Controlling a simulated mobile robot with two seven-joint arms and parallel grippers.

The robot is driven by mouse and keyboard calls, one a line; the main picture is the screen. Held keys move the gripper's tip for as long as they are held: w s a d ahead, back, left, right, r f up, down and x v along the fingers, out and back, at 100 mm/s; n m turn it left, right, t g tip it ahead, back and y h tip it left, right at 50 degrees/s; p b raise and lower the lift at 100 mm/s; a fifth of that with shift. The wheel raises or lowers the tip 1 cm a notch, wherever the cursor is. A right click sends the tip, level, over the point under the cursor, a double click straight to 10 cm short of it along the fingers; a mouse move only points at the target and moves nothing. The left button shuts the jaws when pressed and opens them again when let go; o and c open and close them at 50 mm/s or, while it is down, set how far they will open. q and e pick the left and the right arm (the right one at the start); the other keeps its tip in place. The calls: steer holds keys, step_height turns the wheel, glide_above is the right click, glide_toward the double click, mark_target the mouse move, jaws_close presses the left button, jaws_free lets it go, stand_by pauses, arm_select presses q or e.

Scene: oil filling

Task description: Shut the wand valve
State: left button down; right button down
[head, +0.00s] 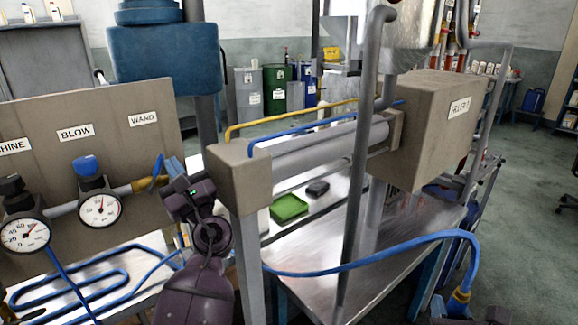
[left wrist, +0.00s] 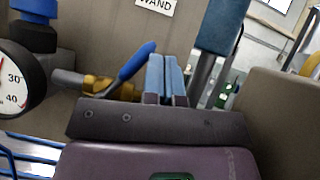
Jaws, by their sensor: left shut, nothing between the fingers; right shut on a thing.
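The wand valve has a brass body (head: 143,184) and a blue lever (head: 157,170), under the WAND label at the panel's right end. In the left wrist view the lever (left wrist: 137,62) slants up and right from the brass body (left wrist: 100,86), at an angle to the pipe. My left gripper (head: 175,167) is shut and empty. Its blue-grey fingertips (left wrist: 167,75) are just right of the lever; I cannot tell if they touch it. My right gripper (head: 478,312) is partly visible at the bottom edge, shut on the wand, mostly cut off, by a brass hose fitting (head: 459,301).
The panel (head: 60,125) carries gauges and a blue BLOW knob (head: 86,165) left of the valve. A grey filler frame with a box (head: 430,130) and a vertical pipe (head: 366,170) stands to the right. A blue hose (head: 370,257) crosses before the metal table (head: 330,275).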

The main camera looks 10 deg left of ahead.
arm_select(q)
steer(key=n+g, duration=0.1)
steer(key=s+r+n+g+y, duration=0.1)
steer(key=n, duration=0.1)
steer(key=shift+a+b, duration=0.4)
step_height(320, 180, up, 20)
steer(key=p, duration=0.3)
steer(key=shift+w, duration=0.15)
steer(key=shift+f, duration=0.1)
stand_by(0.4)
